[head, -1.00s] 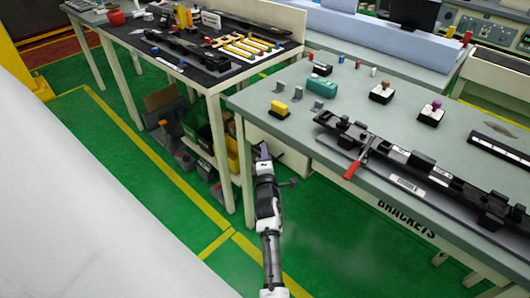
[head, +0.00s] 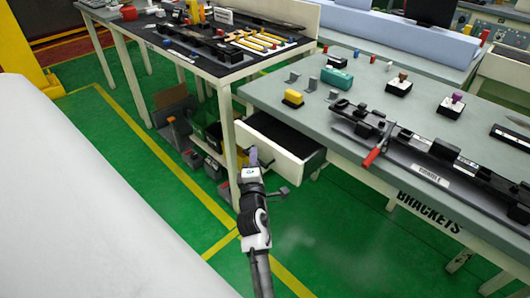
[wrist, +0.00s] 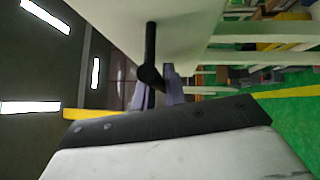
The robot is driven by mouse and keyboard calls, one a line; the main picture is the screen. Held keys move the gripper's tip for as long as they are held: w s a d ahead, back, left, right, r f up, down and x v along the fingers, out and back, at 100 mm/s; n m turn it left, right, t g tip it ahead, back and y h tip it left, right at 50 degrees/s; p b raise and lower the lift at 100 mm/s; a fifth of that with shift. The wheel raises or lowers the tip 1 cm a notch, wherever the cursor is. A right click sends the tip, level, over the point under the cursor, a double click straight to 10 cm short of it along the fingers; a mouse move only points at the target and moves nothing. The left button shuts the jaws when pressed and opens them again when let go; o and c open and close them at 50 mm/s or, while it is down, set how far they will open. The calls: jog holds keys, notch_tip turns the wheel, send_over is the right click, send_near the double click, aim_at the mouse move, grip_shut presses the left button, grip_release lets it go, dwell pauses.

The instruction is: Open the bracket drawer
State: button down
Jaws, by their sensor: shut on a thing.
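The bracket drawer (head: 283,142) is pulled partway out from under the right-hand table, and its dark inside shows in the head view. Its pale front panel (wrist: 190,30) fills the upper middle of the wrist view. A black bar handle (wrist: 151,50) stands off that panel. My gripper (head: 254,157) is at the drawer front in the head view. In the wrist view, the purple-grey fingers of my gripper (wrist: 160,90) are shut on the handle. The handle is hidden by my gripper in the head view.
The right-hand table (head: 370,85) carries a yellow block (head: 293,98), a teal block (head: 337,77), small brackets and a long black trim part (head: 430,150). A dark-topped table (head: 200,65) stands at left, with bins beneath. Green floor is open in front of the drawer.

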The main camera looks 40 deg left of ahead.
jog(key=s+b, duration=0.3)
jog(key=s, duration=0.5)
jog(key=shift+a, duration=0.3)
jog(key=c, duration=1.5)
grip_release()
jog(key=shift+o, duration=0.2)
jog(key=shift+d, duration=0.1)
